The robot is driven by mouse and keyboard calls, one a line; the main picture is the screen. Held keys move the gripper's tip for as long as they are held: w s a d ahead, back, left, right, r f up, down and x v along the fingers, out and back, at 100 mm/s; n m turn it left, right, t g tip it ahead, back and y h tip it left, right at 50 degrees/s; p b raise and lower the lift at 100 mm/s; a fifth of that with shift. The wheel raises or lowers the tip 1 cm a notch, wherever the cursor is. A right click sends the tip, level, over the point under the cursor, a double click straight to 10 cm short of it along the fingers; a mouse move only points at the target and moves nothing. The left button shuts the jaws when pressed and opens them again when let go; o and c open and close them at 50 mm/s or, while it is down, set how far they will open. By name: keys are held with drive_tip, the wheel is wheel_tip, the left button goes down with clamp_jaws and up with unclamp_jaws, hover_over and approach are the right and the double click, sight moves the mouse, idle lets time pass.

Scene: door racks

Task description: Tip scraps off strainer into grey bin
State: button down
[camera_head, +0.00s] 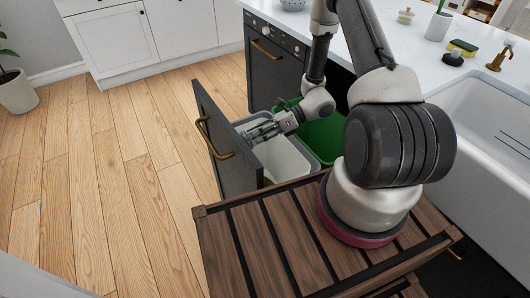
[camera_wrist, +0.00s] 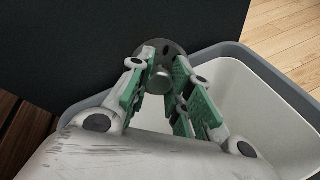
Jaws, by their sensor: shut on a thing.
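My gripper (camera_head: 262,131) reaches down over the grey bin (camera_head: 282,163) in the pulled-out drawer. In the wrist view its green-padded fingers (camera_wrist: 159,72) are closed around the grey knob of a small dark strainer (camera_wrist: 161,47). The strainer is a round disc with holes and lies just beyond the fingertips. It is near the bin's rim on the side of the dark drawer front. The grey bin (camera_wrist: 285,84) has a grey rim and a pale inside. I see no scraps in either view; the strainer's far face is hidden.
A green bin (camera_head: 322,137) stands beside the grey bin, partly behind my arm. The dark drawer front (camera_head: 226,140) with a brass handle stands close to my gripper. A white counter (camera_head: 400,45) and sink (camera_head: 490,120) are at right. Wood floor (camera_head: 110,150) is clear at left.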

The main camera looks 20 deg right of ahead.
sight(244, 133)
drive_tip(key=h, duration=0.4)
drive_tip(key=shift+a+h+b, duration=0.25)
drive_tip(key=shift+h+b, duration=0.05)
drive_tip(key=shift+b, duration=0.1)
drive_tip(key=a+r+h, duration=0.2)
drive_tip(key=h, duration=0.1)
drive_tip(key=shift+w+r+g+b, duration=0.1)
drive_tip(key=shift+g+b, duration=0.2)
drive_tip(key=shift+b, duration=0.05)
drive_tip(key=shift+a+h, duration=0.8)
drive_tip(key=shift+h, duration=0.2)
drive_tip(key=a+r+h+b, duration=0.3)
drive_tip(key=r+h, duration=0.1)
drive_tip(key=r, duration=1.5)
drive_tip(key=shift+w+a, duration=0.15)
drive_tip(key=shift+a, duration=0.05)
